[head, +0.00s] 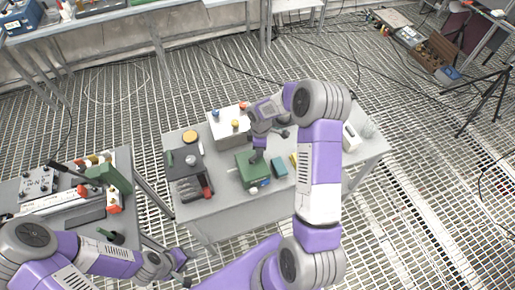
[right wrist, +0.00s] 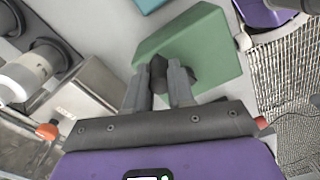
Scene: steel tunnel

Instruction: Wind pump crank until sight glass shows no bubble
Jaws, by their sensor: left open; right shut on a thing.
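The pump appears as a green box (head: 245,174) on the grey table; it also shows in the right wrist view (right wrist: 208,42). My right gripper (head: 258,153) reaches down over it. In the right wrist view its fingers (right wrist: 160,88) are shut on a dark crank knob (right wrist: 158,68) against the green box. The rest of the crank is hidden by the fingers. A small blue round spot (head: 265,183) shows on the box's front; I cannot tell whether it is the sight glass or whether a bubble shows. My left gripper (head: 184,262) is open and empty, low between the two tables.
On the grey table (head: 210,222) stand a white box with coloured knobs (head: 228,126), a dark tray (head: 188,172) and a teal block (head: 279,168) close to the pump. A second table at left holds a panel (head: 38,184) and a green device (head: 112,177). Cables lie on the grating floor.

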